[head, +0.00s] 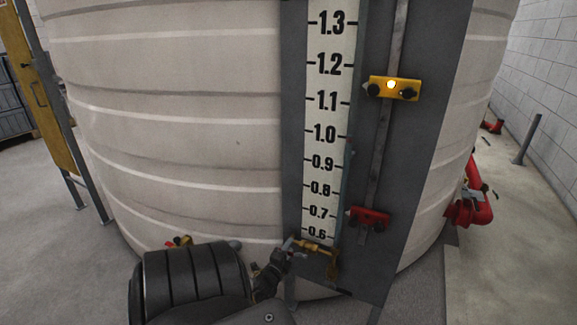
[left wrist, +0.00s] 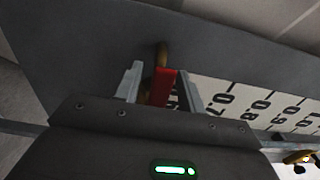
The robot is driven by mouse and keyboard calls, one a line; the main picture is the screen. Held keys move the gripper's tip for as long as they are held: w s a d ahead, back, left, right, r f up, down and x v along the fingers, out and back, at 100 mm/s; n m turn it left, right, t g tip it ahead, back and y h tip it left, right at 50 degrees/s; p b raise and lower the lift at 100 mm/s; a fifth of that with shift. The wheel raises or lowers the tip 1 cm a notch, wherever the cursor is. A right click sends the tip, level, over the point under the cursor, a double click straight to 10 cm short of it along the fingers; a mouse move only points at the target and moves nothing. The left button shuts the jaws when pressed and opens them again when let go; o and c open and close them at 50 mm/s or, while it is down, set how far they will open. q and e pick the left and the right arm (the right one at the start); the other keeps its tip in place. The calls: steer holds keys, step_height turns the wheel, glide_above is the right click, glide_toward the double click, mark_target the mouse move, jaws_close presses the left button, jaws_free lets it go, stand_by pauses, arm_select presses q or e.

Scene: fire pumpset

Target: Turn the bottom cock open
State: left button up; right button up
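The bottom cock (head: 317,247) is a brass fitting at the foot of the level scale, just below the 0.6 mark in the head view. Its red handle (left wrist: 162,87) shows in the left wrist view, with a brass part (left wrist: 161,54) behind it. My left gripper (head: 289,244) is at the cock from the left. In the left wrist view, its two grey fingers (left wrist: 160,88) stand apart, one on each side of the red handle. A narrow gap shows on the left side; contact on the right is unclear. My arm hides part of the cock's surroundings. My right gripper is out of view.
The large ribbed tank (head: 180,120) fills the background. The grey gauge panel (head: 420,130) carries the white scale (head: 325,100), a yellow block with a lit lamp (head: 393,88) and a red block (head: 369,218). Red piping (head: 473,200) is at the right.

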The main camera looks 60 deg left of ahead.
arm_select(q)
steer(key=shift+s, duration=0.1)
